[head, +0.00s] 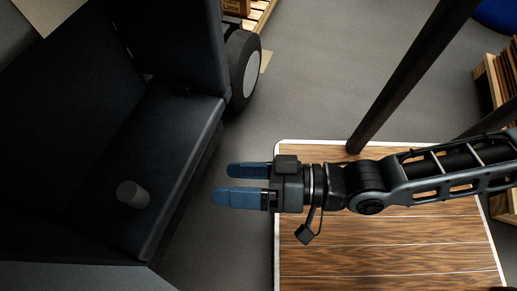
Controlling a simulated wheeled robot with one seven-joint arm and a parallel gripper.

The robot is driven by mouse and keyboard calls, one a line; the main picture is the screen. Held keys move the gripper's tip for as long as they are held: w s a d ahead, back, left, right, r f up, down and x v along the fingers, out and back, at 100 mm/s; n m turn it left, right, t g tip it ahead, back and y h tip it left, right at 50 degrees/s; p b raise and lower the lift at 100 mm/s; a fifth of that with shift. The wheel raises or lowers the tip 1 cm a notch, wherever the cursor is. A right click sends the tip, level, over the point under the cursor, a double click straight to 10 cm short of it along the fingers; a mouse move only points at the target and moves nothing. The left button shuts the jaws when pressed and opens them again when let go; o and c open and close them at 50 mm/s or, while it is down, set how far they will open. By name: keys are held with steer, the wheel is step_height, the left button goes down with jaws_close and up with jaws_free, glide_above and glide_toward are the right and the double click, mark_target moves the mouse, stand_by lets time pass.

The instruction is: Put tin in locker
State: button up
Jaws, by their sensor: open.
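A small dark grey cylinder (132,194), which may be the tin, stands on the low flat part of a large black seat-like structure (178,125) at the left. My gripper (238,183) has two blue fingers, spread apart and pointing left, with nothing between them. It is to the right of the cylinder, clear of it, and appears over the gap between the black structure and the wooden surface. I cannot make out a locker in this view.
A wood-plank surface with a white edge (278,255) lies under my arm. A wheel (243,70) stands beside the black structure. A dark slanted post (410,75) rises behind my arm. Wooden pallets (262,14) are at the top and right. Grey floor (320,60) is open between.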

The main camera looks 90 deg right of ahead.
steer(key=s+d+r+n+g, duration=0.2)
steer(key=s+r+n, duration=0.2)
steer(key=n, duration=0.5)
steer(key=shift+d+r+y, duration=0.3)
steer(key=shift+r+y, duration=0.1)
steer(key=shift+r, duration=0.05)
